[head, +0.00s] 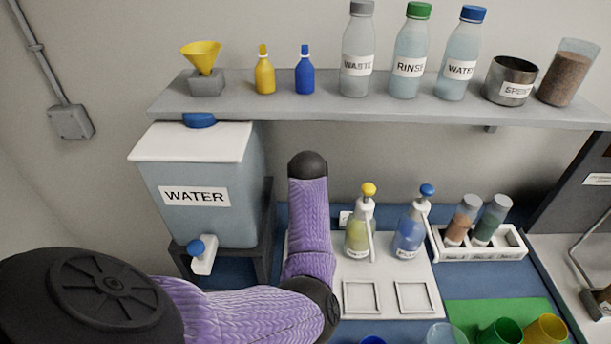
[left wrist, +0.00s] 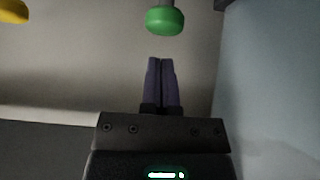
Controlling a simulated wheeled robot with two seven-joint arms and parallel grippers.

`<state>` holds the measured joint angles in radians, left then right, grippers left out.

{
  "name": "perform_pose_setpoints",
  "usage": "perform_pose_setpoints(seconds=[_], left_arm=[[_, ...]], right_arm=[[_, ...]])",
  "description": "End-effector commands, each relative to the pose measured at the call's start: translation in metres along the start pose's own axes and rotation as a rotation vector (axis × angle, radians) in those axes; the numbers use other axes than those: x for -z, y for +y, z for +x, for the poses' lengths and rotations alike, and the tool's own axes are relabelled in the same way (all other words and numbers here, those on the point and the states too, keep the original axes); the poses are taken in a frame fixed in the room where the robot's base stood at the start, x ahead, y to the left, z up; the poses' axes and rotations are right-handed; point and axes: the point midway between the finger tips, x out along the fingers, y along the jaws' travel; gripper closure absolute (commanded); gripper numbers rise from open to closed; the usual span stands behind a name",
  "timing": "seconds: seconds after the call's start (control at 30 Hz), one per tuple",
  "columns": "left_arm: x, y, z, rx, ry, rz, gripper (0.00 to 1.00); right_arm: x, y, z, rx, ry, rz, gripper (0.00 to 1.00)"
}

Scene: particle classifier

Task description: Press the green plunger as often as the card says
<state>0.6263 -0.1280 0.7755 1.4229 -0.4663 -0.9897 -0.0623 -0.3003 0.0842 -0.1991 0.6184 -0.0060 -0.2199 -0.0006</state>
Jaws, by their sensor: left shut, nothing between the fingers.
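In the left wrist view the green plunger (left wrist: 165,20) shows as a round green knob on a grey stem near the top edge. My left gripper (left wrist: 161,62) is shut and empty, its fingertips just below the knob in that picture, with a visible gap between. In the head view my purple arm hides the gripper and the green plunger. A small white piece (head: 345,218) shows partly from behind my arm; I cannot tell whether it is the card, and no count is readable. My right gripper is not in view.
The yellow-topped dispenser (head: 357,236) and blue-topped dispenser (head: 409,233) stand on a white tray (head: 380,307) right of my arm. A rack (head: 480,246) with tubes is further right. The water tank (head: 197,170) stands left. A shelf (head: 330,108) with bottles spans above.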

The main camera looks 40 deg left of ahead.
Motion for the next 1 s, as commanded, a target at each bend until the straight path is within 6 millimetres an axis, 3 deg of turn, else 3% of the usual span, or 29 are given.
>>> perform_pose_setpoints(seconds=[1.0], left_arm=[[-0.011,0.0,0.01,0.0,0.0,0.0,1.0]], right_arm=[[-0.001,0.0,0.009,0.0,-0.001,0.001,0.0]])
